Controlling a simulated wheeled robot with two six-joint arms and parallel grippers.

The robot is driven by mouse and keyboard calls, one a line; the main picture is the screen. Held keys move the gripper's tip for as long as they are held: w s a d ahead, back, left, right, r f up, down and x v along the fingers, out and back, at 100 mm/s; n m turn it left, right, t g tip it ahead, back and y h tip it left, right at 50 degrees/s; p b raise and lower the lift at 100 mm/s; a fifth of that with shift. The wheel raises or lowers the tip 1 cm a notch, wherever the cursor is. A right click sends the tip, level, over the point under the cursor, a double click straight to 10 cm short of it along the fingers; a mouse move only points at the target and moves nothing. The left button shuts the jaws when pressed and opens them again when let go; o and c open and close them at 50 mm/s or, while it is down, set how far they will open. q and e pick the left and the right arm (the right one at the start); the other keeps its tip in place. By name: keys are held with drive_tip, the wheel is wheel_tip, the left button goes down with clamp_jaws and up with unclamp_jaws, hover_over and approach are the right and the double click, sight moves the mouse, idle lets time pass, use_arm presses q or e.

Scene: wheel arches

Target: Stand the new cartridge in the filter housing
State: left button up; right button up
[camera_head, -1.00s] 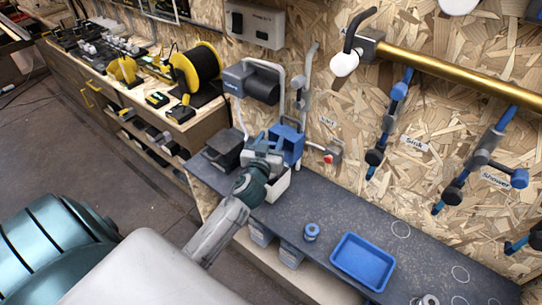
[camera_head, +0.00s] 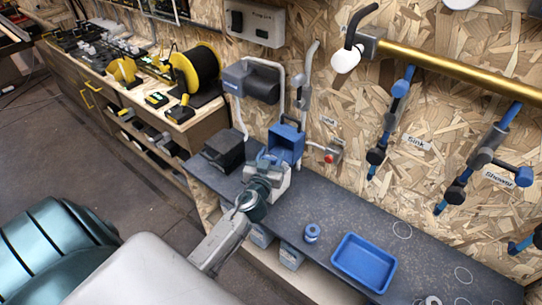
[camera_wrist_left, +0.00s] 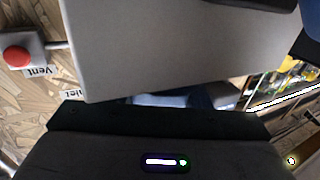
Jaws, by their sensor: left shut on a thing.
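The blue open-topped housing (camera_head: 286,143), which I take as the filter housing, stands against the back board. My left gripper (camera_head: 262,172) is beside its front, on the near side. It is shut on a pale block, which I take as the new cartridge (camera_head: 279,181); the fingers hide part of it. In the left wrist view, the pale block (camera_wrist_left: 180,45) fills the upper middle, close to the camera. A little blue shows behind its lower edge. I cannot tell whether the block touches the housing. My right gripper is not in view.
A black box (camera_head: 225,149) stands left of the housing. A red-button valve (camera_head: 332,155) is near the housing's right.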

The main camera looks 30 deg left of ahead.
use_arm(q)
drive_tip(key=shift+f, duration=0.1)
drive_tip(key=o, duration=1.4)
drive_tip(key=shift+c, duration=0.2)
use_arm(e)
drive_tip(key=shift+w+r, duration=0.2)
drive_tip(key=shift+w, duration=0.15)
use_arm(q)
drive_tip(key=shift+s, duration=0.15)
drive_tip(key=b+v, duration=0.3)
drive_tip(key=v, duration=0.8)
drive_tip(key=shift+s, duration=0.3)
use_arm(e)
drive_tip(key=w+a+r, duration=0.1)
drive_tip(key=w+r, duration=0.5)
use_arm(q)
drive_tip(key=shift+d, duration=0.15)
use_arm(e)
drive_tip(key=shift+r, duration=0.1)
